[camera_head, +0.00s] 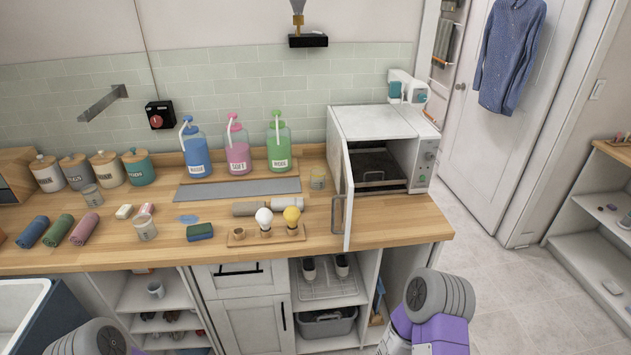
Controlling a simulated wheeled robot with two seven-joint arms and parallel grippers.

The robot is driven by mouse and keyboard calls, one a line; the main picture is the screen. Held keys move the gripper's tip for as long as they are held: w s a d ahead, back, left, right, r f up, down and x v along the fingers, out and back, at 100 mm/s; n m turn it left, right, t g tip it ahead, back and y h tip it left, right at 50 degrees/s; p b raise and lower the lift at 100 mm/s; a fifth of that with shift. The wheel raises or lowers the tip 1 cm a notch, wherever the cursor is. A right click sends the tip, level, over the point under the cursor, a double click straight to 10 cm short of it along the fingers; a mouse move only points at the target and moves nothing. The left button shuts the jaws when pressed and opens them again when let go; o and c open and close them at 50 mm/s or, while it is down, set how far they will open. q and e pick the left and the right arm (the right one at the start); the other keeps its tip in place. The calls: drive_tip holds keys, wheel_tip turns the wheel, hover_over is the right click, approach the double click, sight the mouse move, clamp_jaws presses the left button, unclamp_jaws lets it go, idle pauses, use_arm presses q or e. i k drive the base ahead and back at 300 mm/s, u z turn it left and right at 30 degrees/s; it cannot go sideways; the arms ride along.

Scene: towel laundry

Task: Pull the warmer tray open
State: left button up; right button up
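The warmer (375,122) is a white box on the right end of the wooden counter. Its door (340,200) stands open, swung out toward the front on the left side, with a metal handle on it. Inside is a dark tray (376,163) with a metal handle (373,177) at its front; the tray sits within the warmer. Neither gripper shows, and nothing touches the tray or the door.
The open door hangs over the counter (400,228) and reaches its front edge. Left of it stand light bulbs in a wooden holder (266,236), rolled towels (250,208), a glass jar (318,178) and pump bottles (237,150). The floor (500,290) to the right is clear.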

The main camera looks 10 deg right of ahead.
sight(369, 167)
drive_tip(key=u, duration=1.65)
drive_tip(key=i, duration=0.85)
drive_tip(key=z, duration=2.7)
drive_tip(key=k, duration=0.5)
drive_tip(key=z, duration=1.8)
drive_tip(key=i, duration=1.35)
